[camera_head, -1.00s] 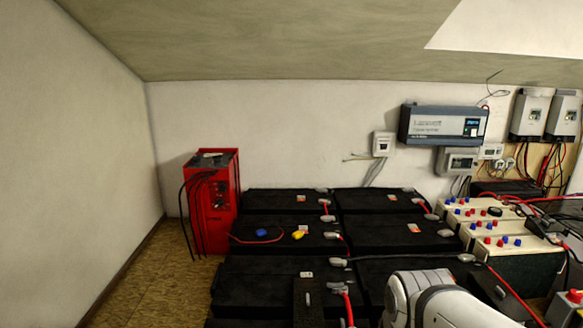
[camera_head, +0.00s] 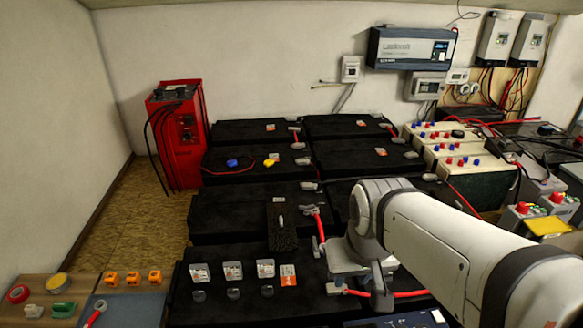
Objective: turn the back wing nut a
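Several black batteries (camera_head: 262,243) stand in rows, with grey terminal pieces and red cables on them. I cannot tell which small fitting is the back wing nut a. A blue piece (camera_head: 231,162) and a yellow piece (camera_head: 269,162) lie on a back-left battery, near a red wire. A small grey upright piece (camera_head: 281,222) stands on a dark narrow plate in the middle. My gripper (camera_head: 374,298) points down over the front battery, close to a red cable. Its fingers are small and partly hidden, so I cannot tell whether it is open or shut.
A red charger (camera_head: 181,140) stands at the back left. White battery blocks (camera_head: 478,185) with red and blue caps stand at the right. At the front left are a tray (camera_head: 30,284) with tape and orange pieces (camera_head: 133,278). Three dark knobs (camera_head: 233,293) sit on the front battery.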

